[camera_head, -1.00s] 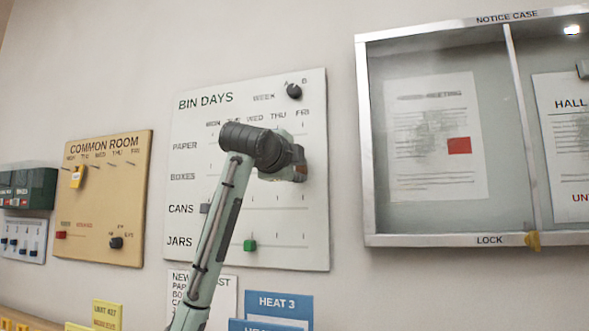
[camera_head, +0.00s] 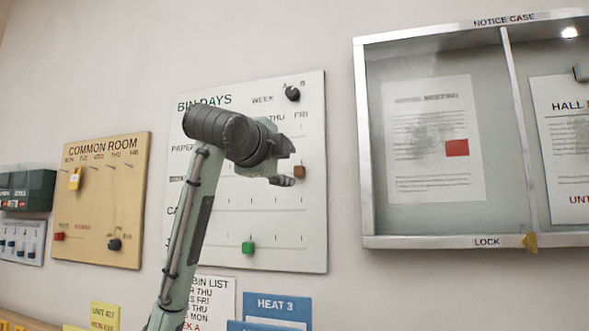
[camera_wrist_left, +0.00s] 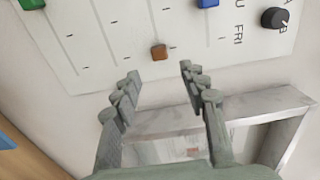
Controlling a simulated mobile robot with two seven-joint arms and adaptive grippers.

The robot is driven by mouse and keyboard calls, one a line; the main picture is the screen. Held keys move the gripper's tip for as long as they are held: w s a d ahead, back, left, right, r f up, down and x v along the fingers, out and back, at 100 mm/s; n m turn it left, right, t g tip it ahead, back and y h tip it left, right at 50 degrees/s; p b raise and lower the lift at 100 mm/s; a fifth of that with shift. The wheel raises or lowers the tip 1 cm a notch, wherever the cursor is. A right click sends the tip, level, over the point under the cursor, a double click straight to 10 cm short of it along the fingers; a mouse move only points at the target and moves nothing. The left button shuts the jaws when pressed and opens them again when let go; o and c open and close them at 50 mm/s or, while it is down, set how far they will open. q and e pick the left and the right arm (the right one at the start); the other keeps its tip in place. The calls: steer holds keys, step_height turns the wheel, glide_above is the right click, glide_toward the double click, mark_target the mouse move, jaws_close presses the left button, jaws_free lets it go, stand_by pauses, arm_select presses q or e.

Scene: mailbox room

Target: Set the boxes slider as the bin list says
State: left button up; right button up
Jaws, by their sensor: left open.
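The white BIN DAYS board (camera_head: 312,225) hangs on the wall. Its brown boxes slider (camera_head: 299,171) stands at the right end of the BOXES row, in the FRI column. My left gripper (camera_head: 290,166) is open, just left of this slider in the head view. In the left wrist view, the brown slider (camera_wrist_left: 159,52) lies just beyond the gap between my open fingertips (camera_wrist_left: 160,76), apart from them. The bin list (camera_head: 215,300) is below the board, partly hidden by my arm; a line ending "S FRI" shows. My right gripper is not in view.
A green slider (camera_head: 248,247) sits on the JARS row. A blue slider (camera_wrist_left: 207,2) shows in the wrist view. The week knob (camera_head: 292,93) is at the board's top right. A glass notice case (camera_head: 362,150) projects to the right, and the COMMON ROOM board (camera_head: 100,205) hangs left.

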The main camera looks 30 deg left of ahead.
arm_select(q)
steer(key=shift+v, duration=2.3)
steer(key=shift+f, duration=0.1)
